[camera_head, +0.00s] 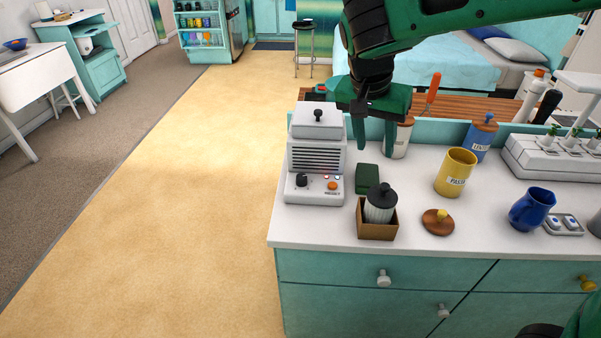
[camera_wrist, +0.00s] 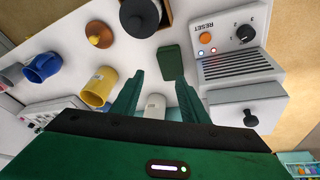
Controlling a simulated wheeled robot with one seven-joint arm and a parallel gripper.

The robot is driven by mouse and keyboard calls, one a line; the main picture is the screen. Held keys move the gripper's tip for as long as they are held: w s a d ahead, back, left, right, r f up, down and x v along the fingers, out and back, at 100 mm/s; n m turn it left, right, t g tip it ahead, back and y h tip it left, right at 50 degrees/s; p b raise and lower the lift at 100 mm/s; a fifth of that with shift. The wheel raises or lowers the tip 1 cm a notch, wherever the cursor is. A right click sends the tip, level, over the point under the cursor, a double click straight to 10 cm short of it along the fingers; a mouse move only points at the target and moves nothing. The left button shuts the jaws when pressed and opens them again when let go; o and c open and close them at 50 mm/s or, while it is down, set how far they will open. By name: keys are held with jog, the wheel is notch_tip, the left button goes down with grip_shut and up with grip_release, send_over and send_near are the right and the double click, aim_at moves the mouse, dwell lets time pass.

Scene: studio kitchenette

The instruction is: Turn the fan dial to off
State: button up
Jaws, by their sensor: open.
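A white fan unit (camera_head: 315,160) with a slatted grille stands at the left end of the white counter. Its round black dial (camera_head: 302,180) is at the lower left of its front panel, beside an orange button (camera_head: 332,186). In the wrist view the dial (camera_wrist: 246,33) is at the upper right, with small numbers around it and the word RESET by the orange button (camera_wrist: 205,38). The dial's pointer setting is too small to read surely. My gripper (camera_head: 374,142) is open and empty, above the counter, right of the fan unit and apart from the dial.
A dark green block (camera_head: 367,178) lies right of the fan unit. A brown box (camera_head: 377,231) holding a black-lidded jar stands in front of it. A yellow canister (camera_head: 455,172), a wooden lid (camera_head: 438,222) and a blue jug (camera_head: 531,207) stand farther right.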

jog(key=t, duration=0.1)
send_near(301, 176)
notch_tip(301, 176, up, 2)
jog(key=s, duration=0.1)
jog(key=shift+y, duration=0.4)
jog(key=x, duration=1)
jog(key=shift+w+d+f, duration=0.15)
jog(key=shift+d+f, duration=0.1)
jog(key=shift+d, duration=0.05)
grip_shut()
